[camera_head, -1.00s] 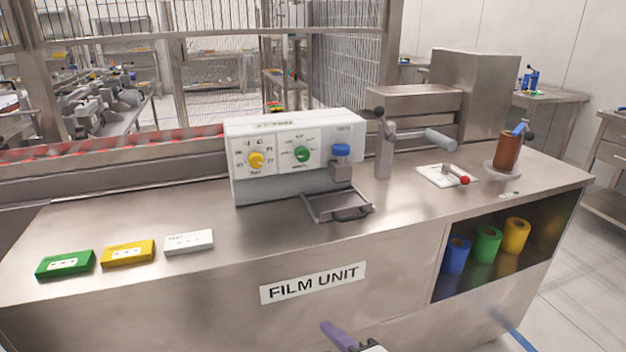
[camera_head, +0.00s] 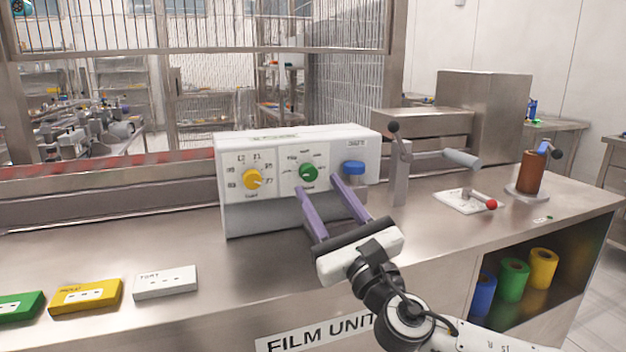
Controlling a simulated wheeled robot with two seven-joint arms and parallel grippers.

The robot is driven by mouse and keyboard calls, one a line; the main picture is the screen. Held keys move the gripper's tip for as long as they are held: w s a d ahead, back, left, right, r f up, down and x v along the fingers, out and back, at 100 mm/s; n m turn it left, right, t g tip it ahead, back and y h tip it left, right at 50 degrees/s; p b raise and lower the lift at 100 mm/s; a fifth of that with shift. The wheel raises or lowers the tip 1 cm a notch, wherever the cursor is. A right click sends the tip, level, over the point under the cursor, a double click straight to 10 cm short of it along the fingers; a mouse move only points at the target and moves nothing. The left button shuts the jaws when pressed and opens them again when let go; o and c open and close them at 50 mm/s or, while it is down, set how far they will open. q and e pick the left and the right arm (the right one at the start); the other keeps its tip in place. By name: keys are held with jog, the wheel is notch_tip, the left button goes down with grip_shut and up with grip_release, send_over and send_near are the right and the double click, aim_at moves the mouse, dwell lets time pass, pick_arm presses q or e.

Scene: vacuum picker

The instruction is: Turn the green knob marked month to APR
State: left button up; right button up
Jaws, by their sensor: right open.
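The green knob (camera_head: 308,173) sits in the middle of the white control box (camera_head: 270,145), with a ring of small labels around it that are too small to read. The gripper hides the tray under the blue button. My left gripper is not in view.
Green (camera_head: 18,306), yellow (camera_head: 86,296) and white (camera_head: 166,282) blocks lie at the front left of the steel counter (camera_head: 225,290). A lever post (camera_head: 400,170) and a red-tipped handle (camera_head: 490,204) stand to the right. Coloured rolls (camera_head: 513,280) sit in the shelf below.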

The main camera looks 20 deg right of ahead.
aim_at(311, 176)
jog(key=shift+x, duration=2)
jog(key=c, duration=1.1)
jog(key=shift+o, duration=0.2)
